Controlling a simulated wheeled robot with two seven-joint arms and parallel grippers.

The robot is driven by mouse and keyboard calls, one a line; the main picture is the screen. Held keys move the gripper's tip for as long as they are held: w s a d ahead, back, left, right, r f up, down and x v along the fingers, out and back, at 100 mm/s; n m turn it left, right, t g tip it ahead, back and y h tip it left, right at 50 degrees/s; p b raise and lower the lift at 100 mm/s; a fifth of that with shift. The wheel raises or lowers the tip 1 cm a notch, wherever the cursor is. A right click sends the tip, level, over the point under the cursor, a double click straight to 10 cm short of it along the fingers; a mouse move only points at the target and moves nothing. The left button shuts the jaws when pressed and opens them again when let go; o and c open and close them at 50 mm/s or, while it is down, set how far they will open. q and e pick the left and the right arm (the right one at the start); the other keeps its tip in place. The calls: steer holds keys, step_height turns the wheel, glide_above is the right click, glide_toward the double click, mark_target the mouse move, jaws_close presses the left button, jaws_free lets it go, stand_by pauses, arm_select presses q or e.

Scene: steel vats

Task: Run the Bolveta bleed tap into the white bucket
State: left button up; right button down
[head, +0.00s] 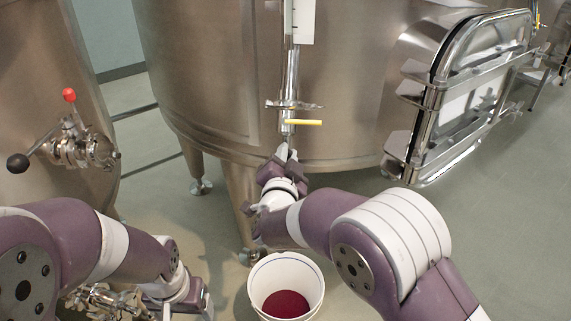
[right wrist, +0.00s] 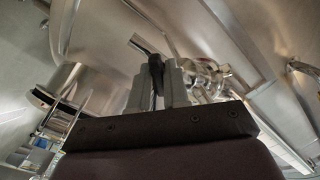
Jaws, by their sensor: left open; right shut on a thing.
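The white bucket (head: 258,283) stands on the floor at the bottom centre of the head view, with dark red liquid in it. Above it, a sight tube with a yellow lever (head: 303,122) runs down the front of the middle vat. My right gripper (head: 284,153) is at the lower end of this tube. In the right wrist view its fingers (right wrist: 160,88) are shut on a small dark tap handle (right wrist: 155,68). The fingers hide much of the tap, and no stream can be made out. My left gripper (head: 192,300) is low, left of the bucket, open and apart from it.
The left vat carries a valve (head: 75,145) with a red knob and a black ball handle. Vat legs (head: 240,205) stand behind the bucket. The floor at the right is clear.

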steer(key=m+b, duration=0.3)
steer(key=f+m+b, duration=0.1)
steer(key=m+b, duration=0.2)
steer(key=shift+d, duration=0.1)
steer(key=m+b, duration=0.2)
steer(key=b, duration=0.1)
steer(key=shift+m, duration=0.4)
steer(key=shift+r+m+b, duration=0.1)
steer(key=shift+m+b, duration=0.5)
steer(key=c, duration=1.2)
jaws_free()
steer(key=shift+r, duration=0.1)
